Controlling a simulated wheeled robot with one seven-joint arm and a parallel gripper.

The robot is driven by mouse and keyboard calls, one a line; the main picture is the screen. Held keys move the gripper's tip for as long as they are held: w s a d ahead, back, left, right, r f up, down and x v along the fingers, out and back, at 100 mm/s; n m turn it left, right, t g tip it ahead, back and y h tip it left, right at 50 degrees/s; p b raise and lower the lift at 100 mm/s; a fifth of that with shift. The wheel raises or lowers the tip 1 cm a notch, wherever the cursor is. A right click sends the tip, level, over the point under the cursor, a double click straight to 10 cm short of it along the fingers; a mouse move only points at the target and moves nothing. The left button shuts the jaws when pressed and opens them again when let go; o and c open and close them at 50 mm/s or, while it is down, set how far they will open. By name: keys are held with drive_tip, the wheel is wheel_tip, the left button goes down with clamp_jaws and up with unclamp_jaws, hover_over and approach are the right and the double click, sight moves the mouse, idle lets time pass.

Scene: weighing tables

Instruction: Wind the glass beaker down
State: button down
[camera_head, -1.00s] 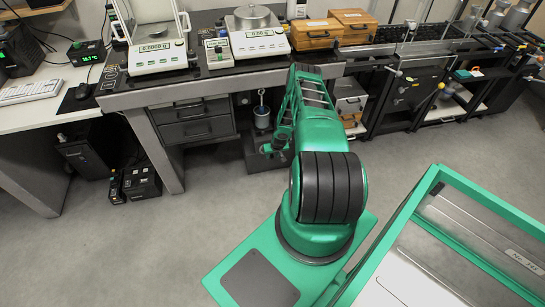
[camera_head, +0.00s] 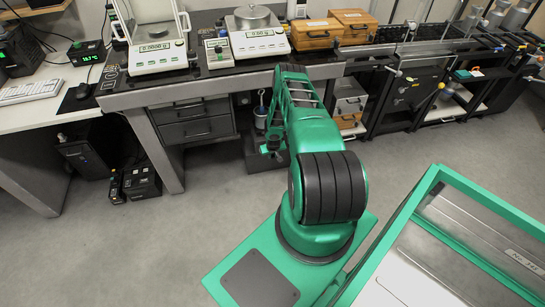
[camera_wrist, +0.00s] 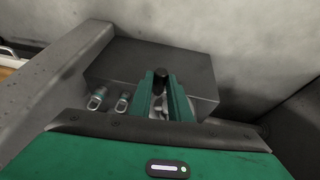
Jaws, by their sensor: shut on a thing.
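My gripper (camera_wrist: 163,88) shows in the wrist view with its two green fingers closed around a small black knob (camera_wrist: 160,76). Below the knob, a grey metal part shows between the fingers. In the head view my gripper (camera_head: 271,143) is low in front of the left bench, by the dark box under it. I cannot tell whether this is the glass beaker. No beaker shows in the wrist view.
A dark grey box (camera_wrist: 118,62) lies behind my fingers, with two metal shackles (camera_wrist: 97,99) at its left. The bench (camera_head: 225,84) carries balances (camera_head: 258,42) and wooden boxes (camera_head: 351,18). A drawer unit (camera_head: 197,122) is left of my gripper. The floor in front is clear.

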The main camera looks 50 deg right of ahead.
drive_tip(key=shift+a+r+g+h, duration=0.1)
drive_tip(key=shift+r+g+h, duration=0.1)
drive_tip(key=shift+g+h, duration=0.6)
drive_tip(key=c, duration=1.6)
unclamp_jaws()
drive_tip(key=shift+r, duration=0.1)
drive_tip(key=shift+c, duration=0.2)
drive_tip(key=v, duration=1)
drive_tip(key=shift+s+a+r, duration=0.2)
drive_tip(key=shift+s+a, duration=0.05)
